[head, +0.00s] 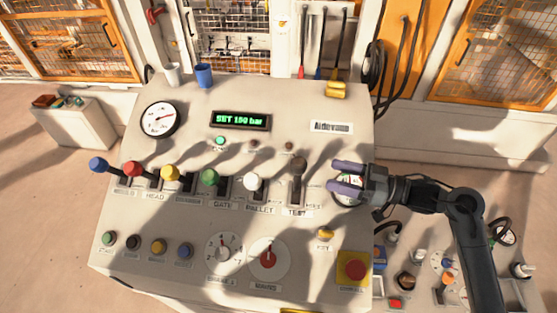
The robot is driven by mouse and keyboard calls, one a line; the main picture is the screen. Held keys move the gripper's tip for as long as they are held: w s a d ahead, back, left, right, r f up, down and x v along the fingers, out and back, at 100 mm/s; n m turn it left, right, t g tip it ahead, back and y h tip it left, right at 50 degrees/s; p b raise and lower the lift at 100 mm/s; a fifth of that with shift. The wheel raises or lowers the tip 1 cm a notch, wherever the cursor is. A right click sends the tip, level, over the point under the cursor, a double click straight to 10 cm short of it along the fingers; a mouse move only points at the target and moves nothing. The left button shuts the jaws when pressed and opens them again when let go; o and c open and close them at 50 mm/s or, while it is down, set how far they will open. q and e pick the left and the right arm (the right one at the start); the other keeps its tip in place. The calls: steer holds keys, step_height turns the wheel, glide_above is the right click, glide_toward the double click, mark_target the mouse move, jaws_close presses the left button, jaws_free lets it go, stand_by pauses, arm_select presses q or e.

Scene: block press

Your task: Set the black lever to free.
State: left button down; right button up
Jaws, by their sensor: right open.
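The black lever (299,165) is the rightmost in the row of levers on the sloped control panel, above the label TEST. Its dark knob sits toward the upper end of its slot, and the small position markings beside it are too small to read. My right gripper (332,175) is open just to the right of the lever, its two purple fingers pointing left toward it. The gripper appears apart from the lever, with nothing between the fingers. My left gripper is not in view.
Levers with white (252,182), green (209,177), yellow (170,173), red (132,168) and blue (97,164) knobs stand to the left. A gauge partly hides behind my right gripper. A red emergency button (355,270) and a yellow key knob (325,234) lie below.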

mark_target(299, 165)
steer(key=p+x, duration=0.1)
steer(key=x, duration=0.3)
steer(key=p+x, duration=0.2)
steer(key=x, duration=0.3)
steer(key=shift+a+r, duration=0.15)
steer(key=shift+r, duration=0.05)
steer(key=shift+w+a+f, duration=0.1)
steer(key=shift+w+a, duration=0.1)
steer(key=shift+a, duration=0.4)
jaws_close()
